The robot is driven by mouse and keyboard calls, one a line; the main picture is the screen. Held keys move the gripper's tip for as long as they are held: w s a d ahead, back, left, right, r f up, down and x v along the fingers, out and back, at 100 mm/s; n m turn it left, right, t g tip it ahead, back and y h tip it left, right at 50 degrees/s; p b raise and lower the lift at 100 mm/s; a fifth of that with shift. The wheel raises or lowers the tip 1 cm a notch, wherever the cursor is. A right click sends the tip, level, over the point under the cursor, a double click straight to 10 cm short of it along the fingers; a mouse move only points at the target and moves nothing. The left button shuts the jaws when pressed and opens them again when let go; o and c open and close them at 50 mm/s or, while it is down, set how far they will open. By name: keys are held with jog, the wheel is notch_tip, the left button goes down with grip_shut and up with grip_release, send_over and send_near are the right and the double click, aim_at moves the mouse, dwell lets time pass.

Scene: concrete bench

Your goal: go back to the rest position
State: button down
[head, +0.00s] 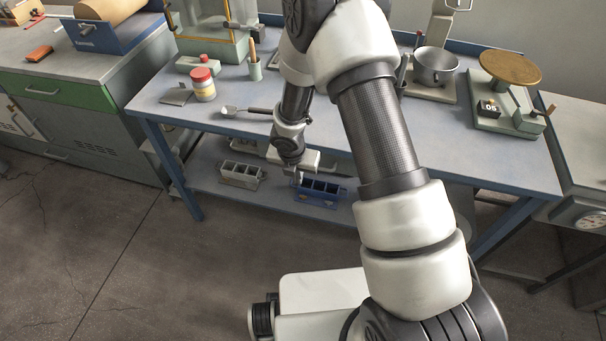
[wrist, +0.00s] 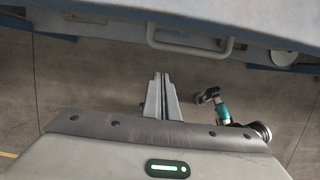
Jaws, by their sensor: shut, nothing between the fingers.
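My gripper (wrist: 161,77) shows in the wrist view with its two pale fingers together and nothing between them. In the head view the arm reaches over to the front of the blue bench (head: 500,165), and my gripper (head: 293,176) hangs by its front edge. There it appears in front of the lower shelf, near the blue bin rack; the fingertips are small and partly hidden by the wrist. In the wrist view the fingers have bare floor behind them and touch nothing visible.
A grey bin rack (head: 241,173) and a blue bin rack (head: 320,187) sit on the lower shelf. The floor (head: 130,260) at front left is clear.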

jog(key=p+v, duration=0.3)
jog(key=v, duration=0.7)
jog(key=shift+s, duration=0.35)
jog(key=s+d+r+m+t+h+p, duration=0.1)
jog(key=s+d+r+m+p, duration=0.15)
jog(key=r+m, duration=0.45)
jog(key=s+d+r+m+p, duration=0.1)
jog(key=d+r+m, duration=0.25)
jog(key=r, duration=0.75)
jog(key=s+d+r+m+t+h+p, duration=0.15)
jog(key=d+r+m, duration=0.3)
jog(key=r, duration=0.55)
jog(key=s+r+m+y+p, duration=0.3)
jog(key=s+r+m+p, duration=0.1)
jog(key=s+r+m, duration=1)
jog(key=s+m, duration=0.2)
jog(key=m, duration=0.1)
jog(key=shift+d+r+p, duration=0.3)
jog(key=shift+d+p, duration=0.05)
jog(key=shift+d, duration=0.05)
jog(key=shift+t+y, duration=0.25)
